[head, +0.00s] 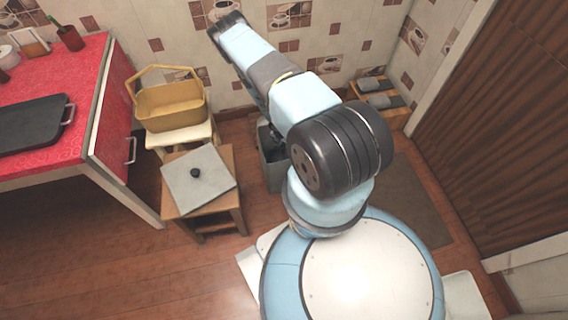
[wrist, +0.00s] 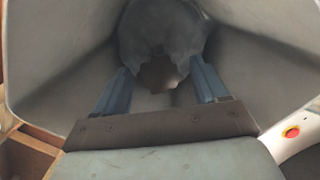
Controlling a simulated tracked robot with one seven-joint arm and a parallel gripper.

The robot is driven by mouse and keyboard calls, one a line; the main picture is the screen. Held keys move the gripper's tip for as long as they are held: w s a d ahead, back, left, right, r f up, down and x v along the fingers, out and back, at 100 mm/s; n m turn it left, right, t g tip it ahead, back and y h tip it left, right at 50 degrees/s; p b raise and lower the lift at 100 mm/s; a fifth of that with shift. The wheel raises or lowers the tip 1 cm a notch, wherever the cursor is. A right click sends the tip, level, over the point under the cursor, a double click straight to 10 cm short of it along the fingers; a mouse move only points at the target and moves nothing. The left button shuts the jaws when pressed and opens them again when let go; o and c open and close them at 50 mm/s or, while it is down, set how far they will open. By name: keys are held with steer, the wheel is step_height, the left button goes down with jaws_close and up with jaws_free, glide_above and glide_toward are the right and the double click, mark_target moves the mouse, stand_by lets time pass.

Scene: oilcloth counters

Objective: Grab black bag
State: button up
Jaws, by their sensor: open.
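A grey bin (head: 275,174) stands on the floor beside my arm in the head view, and its opening is largely hidden by my arm. In the wrist view I look down into the bin, with its pale grey walls (wrist: 60,50) all around. A dark grey, crumpled thing that looks like the bag (wrist: 160,28) is at the top middle, beyond the fingertips. My gripper (wrist: 160,78) is open, its two blue fingers apart and inside the bin. I cannot tell whether they touch the bag. A brown patch shows between the fingertips.
A wooden stool (head: 203,214) bears a square grey lid (head: 198,181) with a black knob. Behind it, a yellow basket (head: 172,106) sits on a cream stool. A red counter (head: 85,85) stands left. Shoes lie on a low wooden rack (head: 392,113). Open floor (head: 110,265) lies front left.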

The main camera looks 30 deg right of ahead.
mark_target(283, 158)
steer(key=f, duration=0.4)
steer(key=shift+d, duration=0.2)
jaws_close()
stand_by(0.5)
stand_by(0.3)
